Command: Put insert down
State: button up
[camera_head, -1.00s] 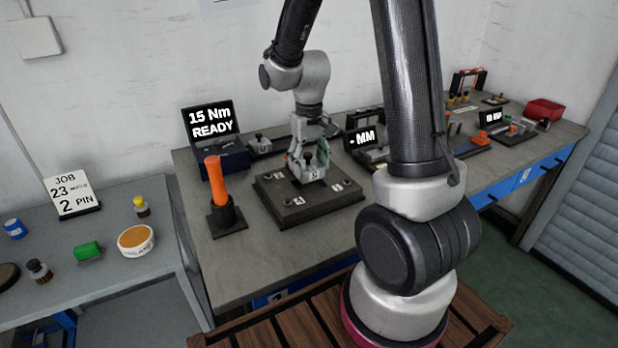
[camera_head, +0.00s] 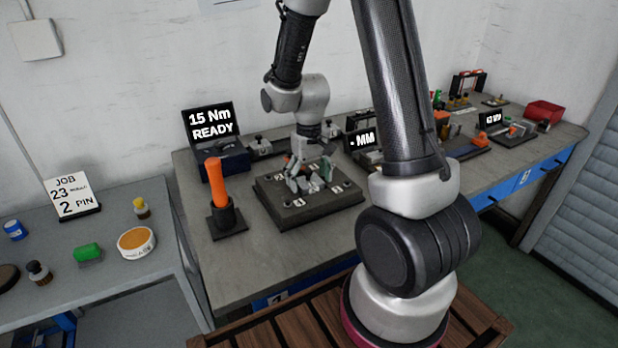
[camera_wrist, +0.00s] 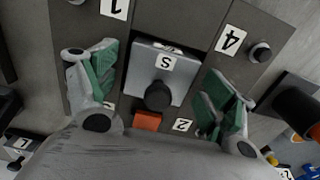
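The insert (camera_wrist: 155,72) is a grey metal block with a black knob and a white "S" label. In the wrist view it sits in the middle of a dark base plate with numbered labels; the plate also shows in the head view (camera_head: 297,212). My gripper (camera_wrist: 160,92) is open, its green-padded fingers spread on either side of the insert with gaps to both. In the head view my gripper (camera_head: 312,184) is low over the plate and mostly hides the insert. I cannot tell whether the insert is fully seated.
A small orange block (camera_wrist: 147,121) lies close to the insert. An orange-handled tool (camera_head: 217,182) stands in a black holder left of the plate. Behind are the "15 Nm READY" display (camera_head: 211,122) and an "MM" display (camera_head: 362,139). Bare bench lies in front of the plate.

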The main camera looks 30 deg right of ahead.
aim_at(309, 171)
jog(key=shift+r, duration=0.1)
notch_tip(309, 171, up, 12)
jog(key=shift+f, duration=0.25)
jog(key=s+r+t, duration=0.2)
jog(key=s+r, duration=0.3)
jog(key=s, duration=0.5)
jog(key=s+d+r+t, duration=0.1)
jog(key=s+r+t, duration=0.1)
jog(key=s+r, duration=0.4)
jog(key=s, duration=0.3)
jog(key=shift+s+d+r, duration=0.3)
jog(key=shift+s, duration=0.1)
